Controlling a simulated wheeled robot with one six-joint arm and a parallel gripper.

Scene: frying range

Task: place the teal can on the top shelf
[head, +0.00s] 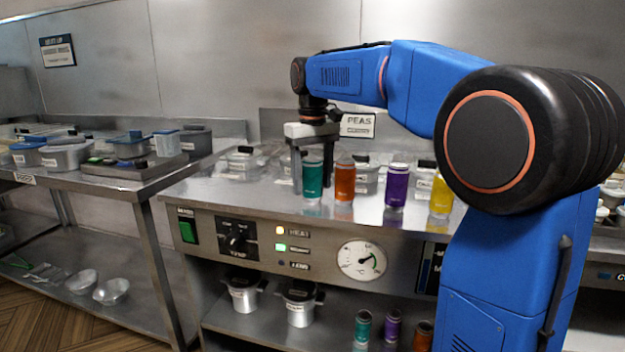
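A teal can (312,181) stands upright at the left end of a row of cans on the steel counter top (235,197). My gripper (312,168) points straight down over this can, with its fingers beside the can's upper part. Whether the fingers touch or grip it is too small to tell. A second teal can (362,326) stands on the shelf below the counter (255,325), at the front, partly cut off by the picture's lower edge. No separate shelf above the counter is clearly visible.
Orange (345,182), purple (396,187) and yellow (441,195) cans stand right of the upper teal can. Lidded containers (242,160) sit behind. Below are two pots (243,295), a purple can (393,325) and an orange can (423,337). The counter's left front is clear.

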